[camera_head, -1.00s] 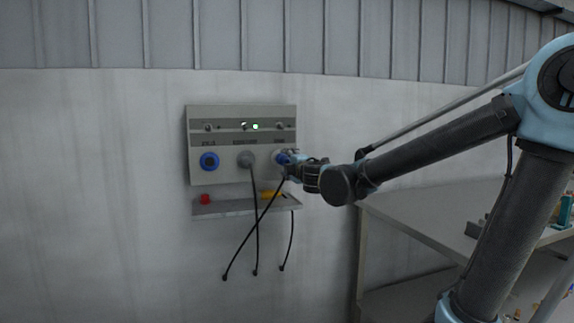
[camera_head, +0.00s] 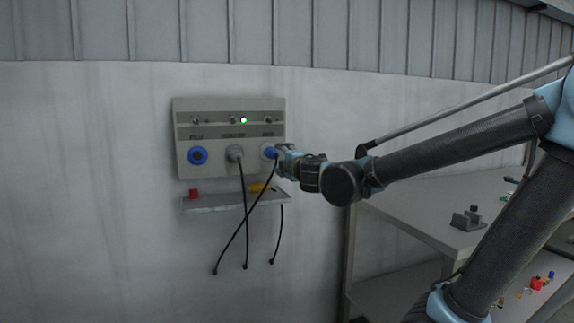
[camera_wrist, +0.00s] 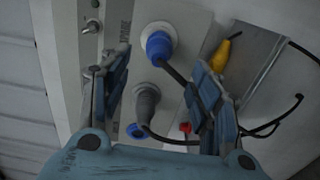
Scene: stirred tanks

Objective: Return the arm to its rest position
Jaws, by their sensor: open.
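My gripper (camera_head: 284,157) is at the right side of the grey wall panel (camera_head: 228,107), in front of the rightmost socket. In the wrist view my gripper (camera_wrist: 161,62) is open, with its two blue fingers spread and nothing held between them. The blue plug (camera_head: 269,153) sits in the rightmost socket, with a black cable hanging from it. It also shows in the wrist view (camera_wrist: 159,44), beyond the fingertips. The head view does not show clearly whether a fingertip touches it. My arm stretches out from the right.
A grey plug (camera_head: 235,153) is in the middle socket and a blue socket (camera_head: 198,155) is at left. Black cables hang below. A small shelf (camera_head: 215,206) holds red and yellow items. A grey table (camera_head: 420,215) stands under my arm.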

